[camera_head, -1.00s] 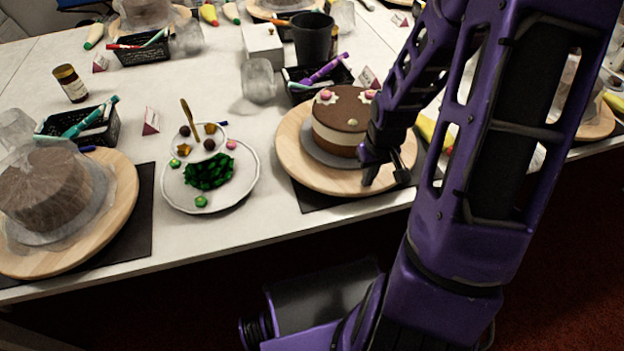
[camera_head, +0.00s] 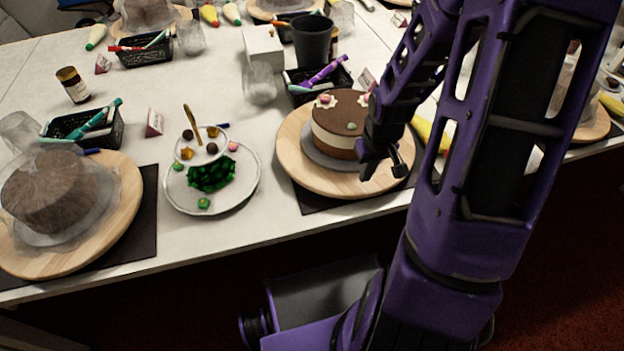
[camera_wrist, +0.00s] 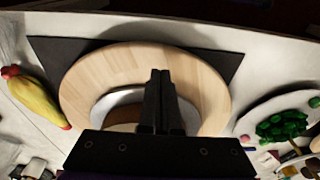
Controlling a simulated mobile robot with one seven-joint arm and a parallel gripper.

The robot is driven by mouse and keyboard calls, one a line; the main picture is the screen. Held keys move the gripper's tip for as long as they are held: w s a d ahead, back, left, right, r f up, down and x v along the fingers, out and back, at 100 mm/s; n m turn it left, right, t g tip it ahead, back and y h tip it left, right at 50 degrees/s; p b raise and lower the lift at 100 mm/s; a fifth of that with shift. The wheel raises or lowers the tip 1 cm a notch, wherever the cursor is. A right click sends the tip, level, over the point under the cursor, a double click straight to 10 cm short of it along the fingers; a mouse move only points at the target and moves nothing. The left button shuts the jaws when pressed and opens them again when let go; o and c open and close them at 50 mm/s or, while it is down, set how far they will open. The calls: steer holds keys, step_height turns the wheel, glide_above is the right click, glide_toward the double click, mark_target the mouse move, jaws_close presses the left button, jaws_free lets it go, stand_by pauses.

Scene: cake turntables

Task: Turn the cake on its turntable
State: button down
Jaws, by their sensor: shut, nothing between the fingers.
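The cake (camera_head: 338,139), with brown top, cream band and small flower decorations, sits on a grey board on the round wooden turntable (camera_head: 298,163). My gripper (camera_head: 382,172) is at the cake's near right side, over the turntable's rim area. It is shut and empty. In the wrist view, my gripper (camera_wrist: 161,74) shows two dark fingers together over the turntable's bare wood (camera_wrist: 112,68). I cannot tell whether the tips touch it. The fingers and palm hide most of the cake in the wrist view, and my arm covers its right edge in the head view.
A white plate (camera_head: 248,190) with sweets and a green cluster stands left of the turntable. A black basket of pens (camera_head: 310,86) and a dark cup (camera_head: 313,42) are behind it. A yellow piping bag (camera_wrist: 38,100) lies beside the turntable. Another cake (camera_head: 45,190) stands at far left.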

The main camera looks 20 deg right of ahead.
step_height(320, 180, up, 4)
steer(key=p, duration=0.3)
steer(key=shift+f, duration=0.15)
step_height(320, 180, up, 2)
steer(key=shift+r, duration=0.15)
steer(key=d+m+b, duration=0.1)
steer(key=m+b, duration=0.1)
steer(key=d+f+m+b, duration=0.1)
steer(key=m+b, duration=0.1)
steer(key=d+f+m+b, duration=0.1)
steer(key=m+b, duration=0.1)
steer(key=shift+d+f+h, duration=0.1)
steer(key=shift+d+h, duration=0.1)
steer(key=shift+h, duration=0.2)
step_height(320, 180, down, 6)
steer(key=b, duration=0.4)
steer(key=shift+r+b, duration=0.25)
steer(key=shift+b, duration=0.05)
